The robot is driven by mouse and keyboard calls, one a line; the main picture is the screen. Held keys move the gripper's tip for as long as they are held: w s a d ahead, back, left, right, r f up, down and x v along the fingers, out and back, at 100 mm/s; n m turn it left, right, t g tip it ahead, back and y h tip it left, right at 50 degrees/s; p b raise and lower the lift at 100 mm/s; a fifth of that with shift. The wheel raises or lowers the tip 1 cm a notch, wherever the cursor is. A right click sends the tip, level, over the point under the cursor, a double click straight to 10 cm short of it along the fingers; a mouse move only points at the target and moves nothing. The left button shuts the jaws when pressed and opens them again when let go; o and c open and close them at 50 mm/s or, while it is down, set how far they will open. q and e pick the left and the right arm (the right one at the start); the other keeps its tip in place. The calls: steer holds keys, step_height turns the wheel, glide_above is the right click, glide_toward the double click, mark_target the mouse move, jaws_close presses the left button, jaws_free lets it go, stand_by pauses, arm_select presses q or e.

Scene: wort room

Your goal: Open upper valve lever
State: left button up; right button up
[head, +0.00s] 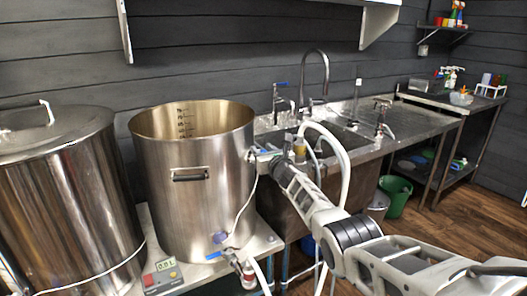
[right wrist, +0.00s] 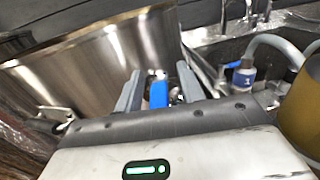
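The open steel kettle (head: 195,150) stands left of the sink, and its wall fills the left of the right wrist view (right wrist: 85,70). The blue upper valve lever (right wrist: 158,92) shows in the right wrist view, between the two grey fingers of my right gripper (right wrist: 158,88). The fingers are apart, with space on both sides of the lever. In the head view my right gripper (head: 267,153) is at the kettle's upper right side and mostly hides the upper valve. A lower valve (head: 246,270) is near the kettle's base. My left gripper is not in view.
A lidded steel vessel (head: 68,200) stands at the left. A red and grey controller (head: 162,276) sits on the stand. White hoses (head: 338,150) loop beside my right arm. The sink with a tall faucet (head: 325,70) is behind. A blue-capped fitting (right wrist: 243,75) is right of the fingers.

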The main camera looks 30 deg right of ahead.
steer(key=shift+s+p, duration=0.5)
steer(key=shift+s, duration=0.3)
steer(key=s+a+p, duration=0.1)
steer(key=s+a, duration=0.1)
steer(key=s, duration=1.2)
steer(key=shift+a, duration=0.35)
steer(key=shift+s, duration=0.1)
